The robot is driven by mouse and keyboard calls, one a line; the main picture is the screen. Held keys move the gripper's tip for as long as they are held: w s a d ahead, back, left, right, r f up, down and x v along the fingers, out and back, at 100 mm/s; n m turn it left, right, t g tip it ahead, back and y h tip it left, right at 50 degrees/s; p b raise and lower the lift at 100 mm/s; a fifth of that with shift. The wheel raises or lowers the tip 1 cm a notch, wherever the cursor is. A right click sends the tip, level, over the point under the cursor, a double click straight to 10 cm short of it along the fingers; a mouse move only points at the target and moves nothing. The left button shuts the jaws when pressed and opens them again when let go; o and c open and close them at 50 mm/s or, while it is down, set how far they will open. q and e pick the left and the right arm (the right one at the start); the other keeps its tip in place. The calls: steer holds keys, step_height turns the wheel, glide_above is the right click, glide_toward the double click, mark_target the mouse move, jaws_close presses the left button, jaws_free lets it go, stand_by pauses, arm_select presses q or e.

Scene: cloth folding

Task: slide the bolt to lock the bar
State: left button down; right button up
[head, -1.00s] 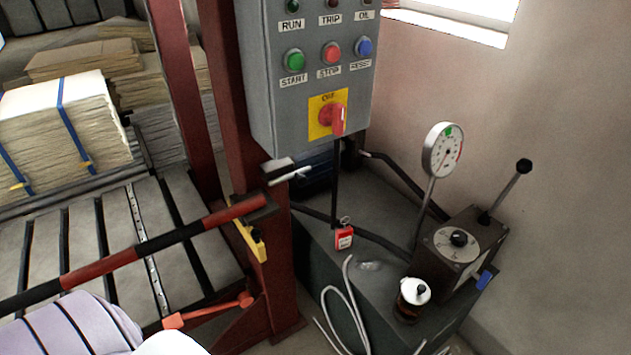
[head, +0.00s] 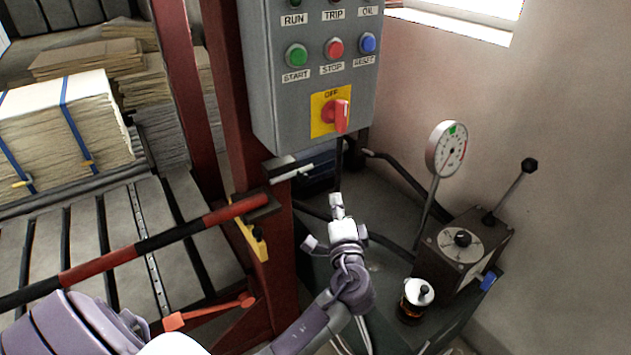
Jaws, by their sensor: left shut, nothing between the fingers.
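The bar (head: 140,249), striped red and black, crosses the lower left of the head view. Its right end meets a dark bracket on the red post. The bolt (head: 292,173), a pale metal rod in a light housing, is on the post just above that bracket. My left gripper (head: 337,207) is shut and empty, below and right of the bolt and apart from it. It is in front of the dark cabinet. My right gripper is not in view.
The grey control box (head: 310,85) with a red switch hangs above. A yellow piece (head: 250,241) is on the post below the bar's end.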

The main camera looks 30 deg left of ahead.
mark_target(313, 166)
arm_select(q)
steer(key=shift+a, duration=0.1)
steer(key=f+p+x, duration=0.1)
steer(key=p+x, duration=0.1)
steer(key=x, duration=0.8)
steer(key=s, duration=0.1)
steer(key=s+a+p, duration=0.1)
steer(key=s+a, duration=0.1)
steer(key=shift+s+r+p, duration=0.15)
steer(key=shift+r+p, duration=0.05)
steer(key=shift+p, duration=0.2)
